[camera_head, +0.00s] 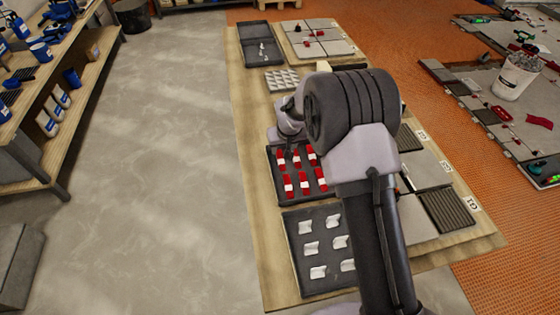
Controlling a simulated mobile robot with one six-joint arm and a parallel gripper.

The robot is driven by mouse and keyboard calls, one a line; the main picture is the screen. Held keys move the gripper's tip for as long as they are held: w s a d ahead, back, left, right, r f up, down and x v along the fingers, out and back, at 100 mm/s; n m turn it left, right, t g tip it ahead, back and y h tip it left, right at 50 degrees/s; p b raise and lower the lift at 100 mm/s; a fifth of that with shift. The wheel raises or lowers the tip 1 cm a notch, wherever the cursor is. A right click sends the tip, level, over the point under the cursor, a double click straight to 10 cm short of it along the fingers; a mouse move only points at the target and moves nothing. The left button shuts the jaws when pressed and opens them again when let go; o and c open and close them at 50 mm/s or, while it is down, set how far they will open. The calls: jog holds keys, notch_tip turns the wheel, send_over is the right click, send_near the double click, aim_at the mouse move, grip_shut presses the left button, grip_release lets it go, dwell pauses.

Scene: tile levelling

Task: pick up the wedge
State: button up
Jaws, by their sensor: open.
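Several red-and-white wedges (288,185) lie in two rows in a dark tray (276,196) on the long wooden board, left of my arm. My arm comes up from the bottom and bends over the board, hiding the right part of this tray. My wrist is above the tray's far edge. No wedge is seen lifted.
A dark tray (291,218) of white clips lies nearer. Grey tiles and striped pads are right of my arm. Farther back are a tray of white pieces (282,80) and a tile panel (343,47) with red pieces. A white bucket (515,78) stands right.

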aim_at(279, 154)
jog(key=x, duration=0.2)
jog(key=b+x, duration=0.1)
jog(key=x, duration=0.1)
jog(key=b+x, duration=0.1)
jog(key=shift+w+a+f, duration=0.1)
jog(key=shift+a+f, duration=0.25)
jog(key=shift+a, duration=0.1)
jog(key=shift+r, duration=0.1)
jog(key=shift+c, duration=0.4)
grip_shut()
